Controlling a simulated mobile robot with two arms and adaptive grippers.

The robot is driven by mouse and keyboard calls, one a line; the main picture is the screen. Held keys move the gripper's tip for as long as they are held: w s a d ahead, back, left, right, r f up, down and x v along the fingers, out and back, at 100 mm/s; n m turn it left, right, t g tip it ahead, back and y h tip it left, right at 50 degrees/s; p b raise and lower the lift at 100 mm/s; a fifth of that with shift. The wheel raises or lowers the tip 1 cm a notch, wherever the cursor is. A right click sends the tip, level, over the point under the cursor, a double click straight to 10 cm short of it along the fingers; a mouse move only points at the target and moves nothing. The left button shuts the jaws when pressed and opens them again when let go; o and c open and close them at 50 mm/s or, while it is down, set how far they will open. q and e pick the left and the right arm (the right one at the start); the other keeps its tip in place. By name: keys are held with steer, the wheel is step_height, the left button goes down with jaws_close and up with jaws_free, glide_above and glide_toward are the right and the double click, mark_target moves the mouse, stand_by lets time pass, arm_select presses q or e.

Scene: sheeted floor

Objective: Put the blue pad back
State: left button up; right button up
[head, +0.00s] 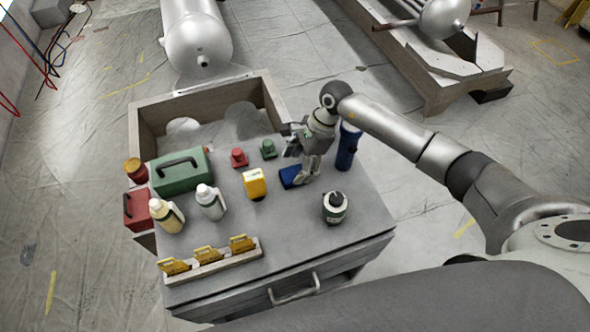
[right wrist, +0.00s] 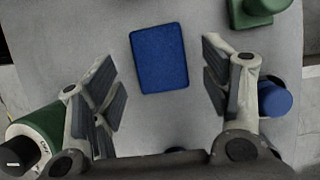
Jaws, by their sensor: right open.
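The blue pad (head: 290,177) lies flat on the grey top of the cabinet, right of the yellow device. My right gripper (head: 302,164) is above it and hides part of it in the head view. In the right wrist view the pad (right wrist: 159,58) is a dark blue rectangle lying between and just beyond the two open fingers (right wrist: 165,82). The fingers do not touch it, and the gripper is empty. My left gripper is in neither view.
A blue cylinder (head: 347,146) stands close right of the gripper. A green-and-white bottle (head: 335,208) stands in front. A yellow device (head: 254,184), red (head: 239,158) and green (head: 269,149) small objects, bottles, a green case (head: 181,171) and a rack (head: 211,264) crowd the left. The front right top is clear.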

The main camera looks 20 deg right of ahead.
steer(key=b+v, duration=0.1)
steer(key=v, duration=0.7)
steer(key=shift+d+r+b, duration=0.15)
steer(key=shift+r+b, duration=0.15)
steer(key=shift+r, duration=0.1)
steer(key=shift+s, duration=0.1)
